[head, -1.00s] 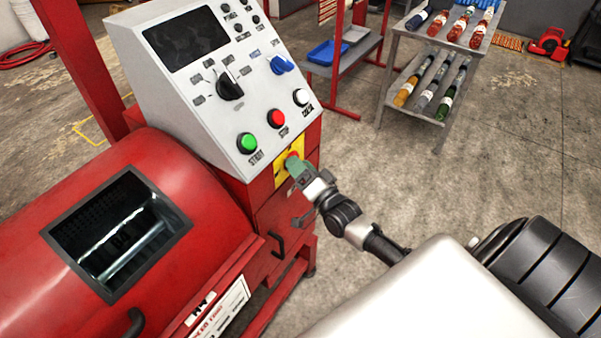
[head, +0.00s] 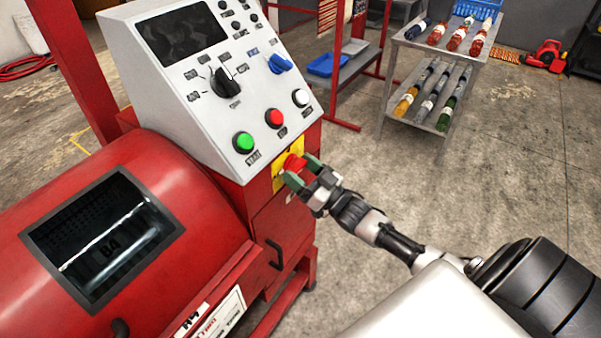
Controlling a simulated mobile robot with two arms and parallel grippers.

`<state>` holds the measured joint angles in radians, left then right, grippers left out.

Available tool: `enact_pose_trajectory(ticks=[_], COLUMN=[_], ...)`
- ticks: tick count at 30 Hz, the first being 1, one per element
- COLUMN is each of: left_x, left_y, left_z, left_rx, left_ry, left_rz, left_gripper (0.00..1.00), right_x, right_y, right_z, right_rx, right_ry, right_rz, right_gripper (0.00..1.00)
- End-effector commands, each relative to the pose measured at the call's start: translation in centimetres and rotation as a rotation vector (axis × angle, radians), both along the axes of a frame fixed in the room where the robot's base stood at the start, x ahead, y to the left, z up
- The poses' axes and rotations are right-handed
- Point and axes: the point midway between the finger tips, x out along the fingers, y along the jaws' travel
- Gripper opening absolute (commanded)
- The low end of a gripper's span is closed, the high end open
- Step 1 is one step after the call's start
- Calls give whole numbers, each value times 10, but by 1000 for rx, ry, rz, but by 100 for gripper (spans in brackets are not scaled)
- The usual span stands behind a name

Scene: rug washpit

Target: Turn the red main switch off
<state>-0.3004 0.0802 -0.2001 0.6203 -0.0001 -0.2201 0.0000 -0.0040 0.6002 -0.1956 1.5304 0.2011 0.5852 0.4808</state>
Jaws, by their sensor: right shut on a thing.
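The red main switch (head: 292,162) sits on a yellow plate (head: 279,175) on the side of the red machine, below the grey control panel. My right gripper (head: 298,170) is at the switch, its greenish fingers on either side of the red knob and shut on it. The fingers hide part of the knob, so I cannot tell its exact angle. My left gripper is not in view.
The sloped control panel (head: 178,95) carries a green button (head: 243,142), a red button (head: 274,117), a white button (head: 300,97) and knobs. The red drum (head: 190,180) fills the left. A bottle rack (head: 439,134) stands at the back.

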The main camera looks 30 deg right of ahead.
Motion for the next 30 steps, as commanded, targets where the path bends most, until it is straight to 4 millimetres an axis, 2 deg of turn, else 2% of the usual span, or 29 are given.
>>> enact_pose_trajectory(ticks=[21,22,26,30], left_x=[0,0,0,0], left_y=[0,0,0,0], left_z=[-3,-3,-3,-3], left_rx=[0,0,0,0], left_ry=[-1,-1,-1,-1], left_rz=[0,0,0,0], left_gripper=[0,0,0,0], right_x=[0,0,0,0], right_y=[0,0,0,0], right_z=[0,0,0,0], right_rx=[-68,-68,-67,-66], right_ry=[-27,-27,-28,-27], right_rz=[-1,-1,-1,0], right_gripper=[44,73,93,94])
